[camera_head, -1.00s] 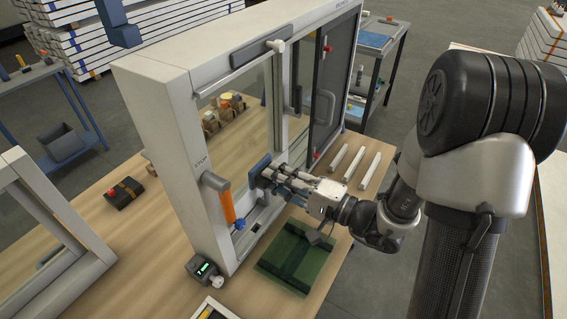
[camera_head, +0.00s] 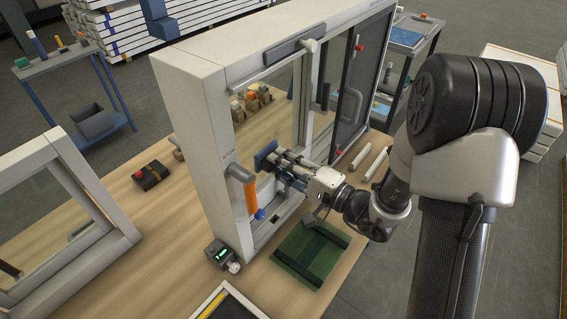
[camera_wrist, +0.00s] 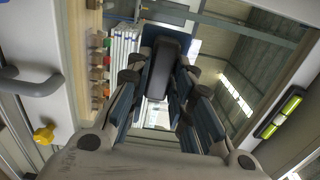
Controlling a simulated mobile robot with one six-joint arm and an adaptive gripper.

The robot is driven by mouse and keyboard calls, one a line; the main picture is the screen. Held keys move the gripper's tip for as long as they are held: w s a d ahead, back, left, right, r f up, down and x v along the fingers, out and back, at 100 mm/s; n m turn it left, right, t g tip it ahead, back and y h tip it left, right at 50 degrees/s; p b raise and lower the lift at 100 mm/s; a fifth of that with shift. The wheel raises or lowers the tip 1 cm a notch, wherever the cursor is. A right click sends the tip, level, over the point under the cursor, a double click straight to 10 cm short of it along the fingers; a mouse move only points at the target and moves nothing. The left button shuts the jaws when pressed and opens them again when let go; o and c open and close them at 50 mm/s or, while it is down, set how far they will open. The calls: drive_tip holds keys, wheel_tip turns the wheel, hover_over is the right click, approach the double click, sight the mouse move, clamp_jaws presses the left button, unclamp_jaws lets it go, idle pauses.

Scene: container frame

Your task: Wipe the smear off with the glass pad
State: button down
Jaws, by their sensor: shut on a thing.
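The glass pad (camera_head: 264,155) is blue and flat, with a dark grip. My gripper (camera_head: 284,161) is shut on it and holds it upright at the pane of the white frame (camera_head: 190,110). In the wrist view the pad (camera_wrist: 178,32) is beyond the fingers, with its black grip (camera_wrist: 163,68) between them. Whether the pad touches the glass (camera_head: 278,100) I cannot tell. I cannot make out the smear in either view.
An orange handle (camera_head: 243,190) is close left of the pad. A grey bar handle (camera_head: 321,96) stands to the right. A green mat (camera_head: 312,253) lies in front. A small device (camera_head: 219,254) sits at the frame's foot. White bars (camera_head: 375,163) lie at right.

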drive_tip(key=shift+b+x, duration=0.3)
drive_tip(key=shift+x, duration=0.75)
drive_tip(key=shift+w+d+b, duration=0.65)
drive_tip(key=shift+w+d, duration=0.75)
drive_tip(key=shift+w, duration=0.15)
drive_tip(key=shift+w+d+b, duration=0.35)
drive_tip(key=shift+w+d, duration=0.2)
drive_tip(key=shift+w, duration=0.25)
drive_tip(key=shift+w+d+b, duration=0.35)
drive_tip(key=shift+w+d, duration=0.2)
drive_tip(key=shift+w, duration=0.25)
drive_tip(key=shift+b, duration=0.4)
